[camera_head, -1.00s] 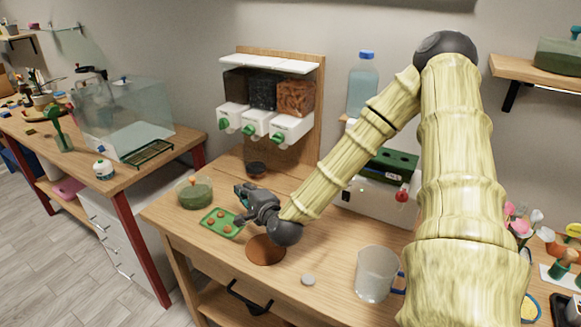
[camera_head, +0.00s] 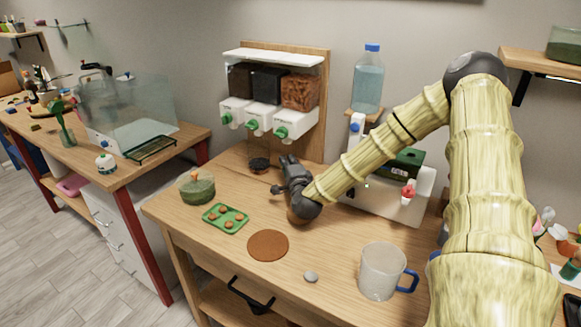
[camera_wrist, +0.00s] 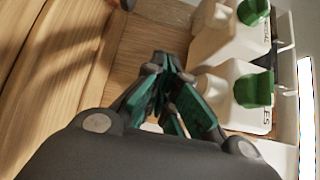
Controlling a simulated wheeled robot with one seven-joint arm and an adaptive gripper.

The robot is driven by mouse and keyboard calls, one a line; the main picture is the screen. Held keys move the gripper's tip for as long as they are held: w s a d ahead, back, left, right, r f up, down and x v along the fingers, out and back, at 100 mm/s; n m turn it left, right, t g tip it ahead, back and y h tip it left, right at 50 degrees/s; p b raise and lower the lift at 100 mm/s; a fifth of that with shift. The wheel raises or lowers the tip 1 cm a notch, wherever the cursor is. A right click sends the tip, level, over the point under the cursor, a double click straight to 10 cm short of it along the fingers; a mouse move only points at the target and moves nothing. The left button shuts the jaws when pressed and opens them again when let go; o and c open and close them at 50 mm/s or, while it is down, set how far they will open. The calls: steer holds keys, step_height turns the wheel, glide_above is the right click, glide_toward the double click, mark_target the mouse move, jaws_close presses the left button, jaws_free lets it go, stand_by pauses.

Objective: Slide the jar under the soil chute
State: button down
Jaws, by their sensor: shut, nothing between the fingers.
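The dispenser holds dark brown, black and orange-brown fill behind three white chutes with green knobs; the leftmost, dark brown one looks like the soil chute (camera_head: 234,111). My gripper (camera_head: 284,172) is shut and empty, just right of the small jar and a little apart from it. In the wrist view its teal fingers (camera_wrist: 170,65) come together beside two white chutes (camera_wrist: 232,92); I cannot make out the jar there.
A round glass vessel with green contents (camera_head: 197,188) and a green tray (camera_head: 226,218) stand at the left. A brown round mat (camera_head: 268,246), grey disc (camera_head: 311,277) and clear mug (camera_head: 381,272) lie nearer the front. A white box (camera_head: 395,195) stands behind my arm.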

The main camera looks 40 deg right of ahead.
mark_target(259, 156)
steer(key=w+p, duration=0.1)
steer(key=w, duration=0.3)
steer(key=shift+w+a, duration=0.15)
steer(key=shift+w, duration=0.05)
steer(key=shift+w+a, duration=0.25)
steer(key=shift+w, duration=0.45)
